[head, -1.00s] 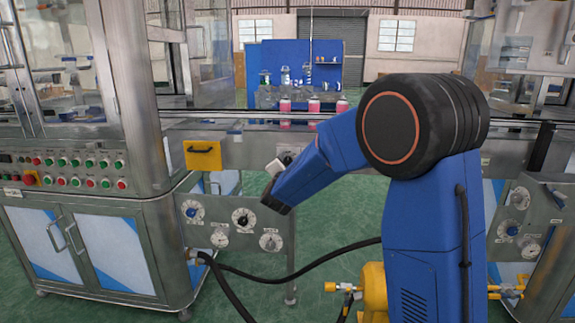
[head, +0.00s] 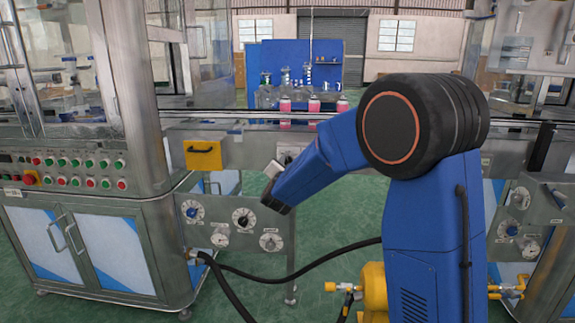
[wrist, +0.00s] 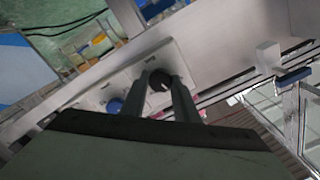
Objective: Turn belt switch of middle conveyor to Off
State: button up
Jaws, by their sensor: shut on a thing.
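In the wrist view, my gripper (wrist: 160,88) has its two fingers closed around a black switch knob (wrist: 158,82) on a pale plate with a small label. The fingers cover the knob's sides, and I cannot read its setting. A blue knob (wrist: 114,105) sits beside it on the same strip. In the head view, the switch plate (head: 286,150) is on the front rail of the middle conveyor (head: 240,150). My arm's blue end link hides the fingertips and most of the knob there.
A yellow bracket with a black handle (head: 203,154) is left of the plate. A panel with dials (head: 240,218) hangs below the rail. A cabinet with red and green buttons (head: 75,165) stands left. Bottles with pink liquid (head: 313,103) stand behind the rail.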

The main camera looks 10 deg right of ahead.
jog(key=n, duration=0.3)
jog(key=shift+n, duration=2.1)
jog(key=o, duration=1.1)
jog(key=shift+c, duration=0.2)
jog(key=shift+s, duration=0.15)
jog(key=v, duration=1.7)
